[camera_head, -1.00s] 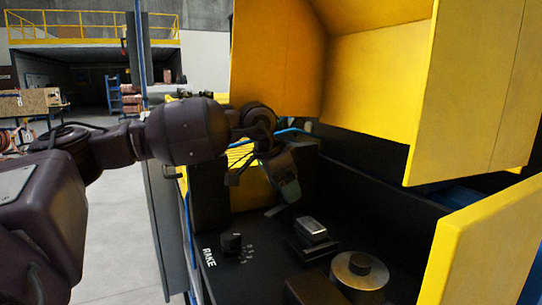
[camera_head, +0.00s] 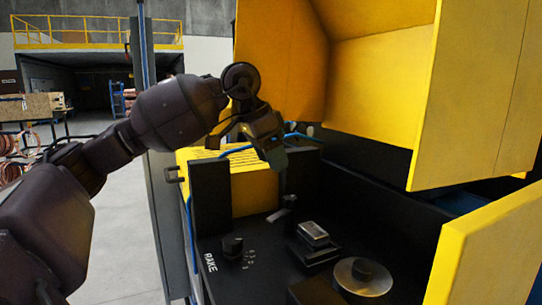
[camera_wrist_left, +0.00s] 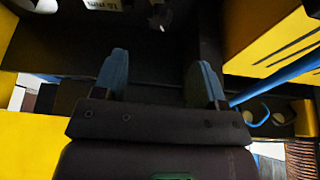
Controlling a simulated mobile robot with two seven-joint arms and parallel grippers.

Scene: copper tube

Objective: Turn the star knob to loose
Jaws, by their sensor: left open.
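No knob is clearly star-shaped at this size. A small black knob (camera_head: 232,246) stands on the dark panel (camera_head: 228,285) beside white markings, near lettering that reads "RAKE". Another black knob (camera_head: 364,271) sits at the centre of a silver disc (camera_head: 350,286) at the lower right. My left gripper (camera_head: 274,156) is above the back of the panel, clear of both knobs. In the left wrist view its two blue fingers (camera_wrist_left: 160,82) are wide apart with nothing between them. My right gripper is not in view.
A small lever (camera_head: 283,213) and a silver-topped block (camera_head: 314,235) stand on the panel. A vented yellow box (camera_head: 252,187) and a blue hose (camera_head: 300,135) are behind. Yellow housing panels (camera_head: 380,90) overhang, and a yellow door (camera_head: 490,245) bounds the right.

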